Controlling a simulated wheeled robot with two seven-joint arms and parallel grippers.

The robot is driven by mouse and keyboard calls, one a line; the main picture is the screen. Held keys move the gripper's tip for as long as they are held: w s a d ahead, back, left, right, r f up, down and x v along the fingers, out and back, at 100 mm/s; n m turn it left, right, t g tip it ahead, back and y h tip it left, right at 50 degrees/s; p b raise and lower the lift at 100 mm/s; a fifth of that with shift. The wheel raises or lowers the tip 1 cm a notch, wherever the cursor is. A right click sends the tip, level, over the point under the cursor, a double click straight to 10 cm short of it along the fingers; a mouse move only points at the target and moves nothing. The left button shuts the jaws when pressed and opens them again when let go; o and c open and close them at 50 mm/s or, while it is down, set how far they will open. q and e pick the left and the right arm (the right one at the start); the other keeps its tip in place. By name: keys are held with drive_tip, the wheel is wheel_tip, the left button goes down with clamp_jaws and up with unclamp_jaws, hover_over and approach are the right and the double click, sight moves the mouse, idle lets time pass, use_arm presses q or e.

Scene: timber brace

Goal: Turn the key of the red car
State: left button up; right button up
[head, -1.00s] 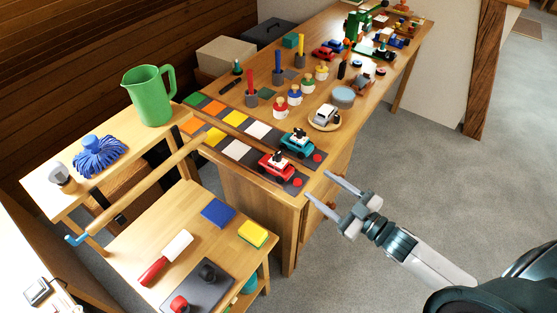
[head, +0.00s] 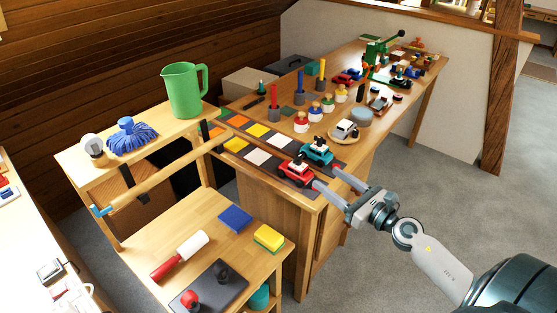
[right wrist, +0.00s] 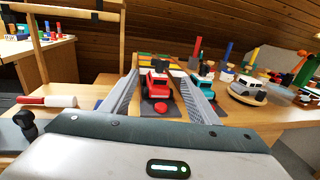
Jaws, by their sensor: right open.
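The red car (head: 294,174) stands on a dark pad near the front edge of the long wooden bench, with a white and black piece on its roof. In the right wrist view, the red car (right wrist: 158,86) shows between my fingers, beyond a red round knob (right wrist: 160,108) on the pad. I cannot clearly tell which part is the key. My right gripper (head: 325,177) is open and empty, at the bench edge, its fingers pointing at the car. Contact with the car cannot be told. My left gripper is not in view.
A teal car (head: 317,154) stands close beside the red one, on the right finger's side. A white car (head: 344,130) sits on a round wooden plate behind it. Several peg figures and cups stand further back. A lower side table (head: 205,225) is at the left.

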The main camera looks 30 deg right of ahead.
sight(301, 159)
drive_tip(key=shift+w, duration=0.1)
idle(0.3)
drive_tip(key=shift+p+x, duration=0.4)
drive_tip(key=shift+x, duration=0.35)
drive_tip(key=p+x, duration=0.2)
drive_tip(key=x, duration=0.7)
drive_tip(key=shift+w+r, duration=0.1)
drive_tip(key=shift+w, duration=0.2)
drive_tip(key=x, duration=0.4)
drive_tip(key=shift+w+p, duration=0.3)
drive_tip(key=shift+p, duration=0.05)
drive_tip(key=shift+x, duration=0.8)
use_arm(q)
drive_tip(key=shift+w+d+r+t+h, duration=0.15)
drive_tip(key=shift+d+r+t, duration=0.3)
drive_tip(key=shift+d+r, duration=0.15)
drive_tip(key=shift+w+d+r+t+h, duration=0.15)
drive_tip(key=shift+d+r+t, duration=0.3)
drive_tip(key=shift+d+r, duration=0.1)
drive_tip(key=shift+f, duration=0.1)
use_arm(e)
drive_tip(key=shift+c, duration=0.6)
drive_tip(key=c, duration=0.9)
